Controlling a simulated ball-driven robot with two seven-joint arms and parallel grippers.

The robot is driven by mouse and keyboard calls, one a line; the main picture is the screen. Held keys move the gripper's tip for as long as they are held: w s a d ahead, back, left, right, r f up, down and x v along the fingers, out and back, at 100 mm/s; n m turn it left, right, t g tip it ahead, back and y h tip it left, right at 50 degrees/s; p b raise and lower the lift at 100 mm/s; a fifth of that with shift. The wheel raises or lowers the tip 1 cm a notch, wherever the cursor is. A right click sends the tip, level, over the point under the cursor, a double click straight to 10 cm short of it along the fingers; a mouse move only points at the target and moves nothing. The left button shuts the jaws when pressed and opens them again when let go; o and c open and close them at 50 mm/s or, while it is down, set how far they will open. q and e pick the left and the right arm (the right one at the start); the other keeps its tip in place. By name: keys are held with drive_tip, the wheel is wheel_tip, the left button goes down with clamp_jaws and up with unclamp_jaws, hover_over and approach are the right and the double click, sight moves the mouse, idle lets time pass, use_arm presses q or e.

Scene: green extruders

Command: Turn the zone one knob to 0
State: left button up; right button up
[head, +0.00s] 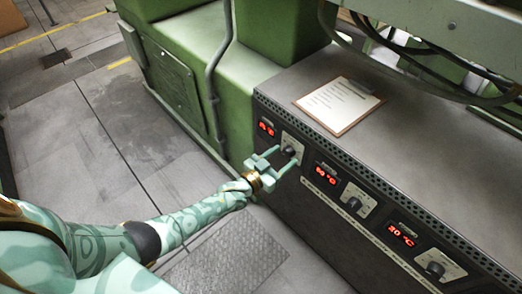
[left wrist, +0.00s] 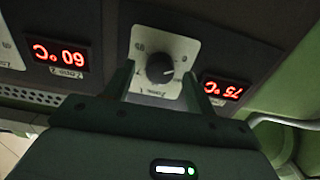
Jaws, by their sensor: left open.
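The zone one knob (head: 289,151) is a black round dial on a white scale plate, the leftmost on the panel in the head view. In the left wrist view the knob (left wrist: 160,68) appears upside down, with a "Zone 1" label on its plate (left wrist: 182,47). My left gripper (head: 284,158) is open in front of this knob. In the left wrist view its two fingers stand to either side of the knob; I cannot tell whether they touch it. A red display (left wrist: 222,88) beside it reads 75 °C. My right gripper is not in view.
Two more knobs, the middle one (head: 354,203) and the right one (head: 436,269), sit along the panel with red displays. A clipboard (head: 339,105) lies on the grey cabinet top. A green machine (head: 195,55) with a pipe stands to the left. The floor at left is clear.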

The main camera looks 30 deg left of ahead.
use_arm(q)
drive_tip(key=p+v, duration=0.4)
drive_tip(key=v, duration=1)
drive_tip(key=shift+s+a, duration=0.2)
drive_tip(key=shift+s, duration=0.15)
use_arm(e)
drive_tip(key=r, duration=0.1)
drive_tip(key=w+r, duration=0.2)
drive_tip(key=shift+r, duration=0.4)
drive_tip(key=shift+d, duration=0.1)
